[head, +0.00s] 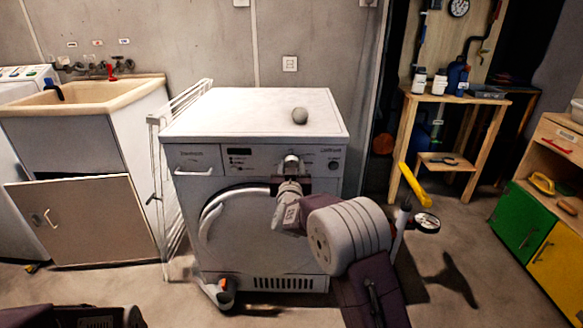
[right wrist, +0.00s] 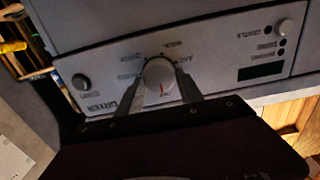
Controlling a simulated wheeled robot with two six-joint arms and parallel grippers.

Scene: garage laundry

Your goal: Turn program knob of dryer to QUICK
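The white dryer (head: 190,150) stands in the middle of the head view, with its control panel (head: 255,160) along the upper front. The round program knob (right wrist: 160,76) is light grey with a small red mark, which shows on its lower side in the right wrist view. Labels around it are too blurred to read. My right gripper (head: 291,164) is at the panel, and in the right wrist view its two fingers (right wrist: 160,82) lie on either side of the knob, seemingly against it. In the head view the gripper mostly hides the knob. My left gripper is out of view.
A smaller knob (head: 333,165) is at the panel's right end. A drying rack (head: 170,170) and sink (head: 85,95) stand at left, a wooden workbench (head: 470,98) at right. Floor between dryer and coloured cabinet is partly clear.

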